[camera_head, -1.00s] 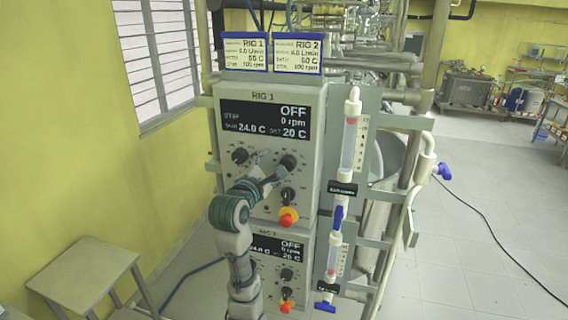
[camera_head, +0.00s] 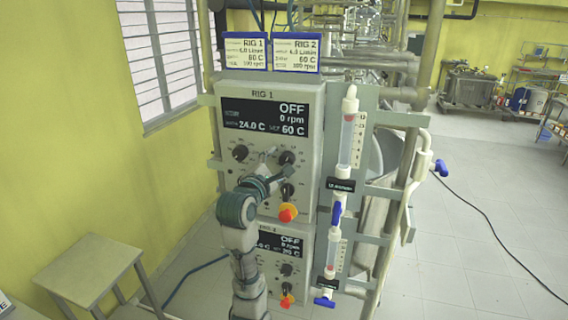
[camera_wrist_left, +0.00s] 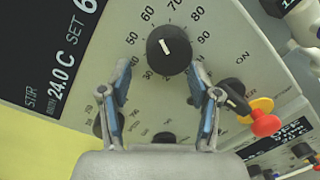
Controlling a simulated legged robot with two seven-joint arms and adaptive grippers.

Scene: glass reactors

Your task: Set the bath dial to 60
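The bath dial (camera_head: 287,158) is the upper right black knob on the RIG 1 panel. In the left wrist view the dial (camera_wrist_left: 169,49) has its white pointer tilted up and left, towards the 60 mark. The RIG 1 display (camera_head: 265,119) reads OFF, 0 rpm, 24.0 C and SET 60 C. My left gripper (camera_head: 279,163) is in front of the panel by the dial. In the left wrist view its fingers (camera_wrist_left: 160,80) are spread, with visible gaps between them and the dial. My right gripper is not in view.
Another black knob (camera_head: 240,153) is to the left. A switch knob (camera_head: 288,190) and a red-and-yellow emergency button (camera_head: 287,214) sit below the dial. A second unit (camera_head: 285,262) is underneath. A flowmeter tube (camera_head: 348,140) stands to the right. A stool (camera_head: 90,268) is at lower left.

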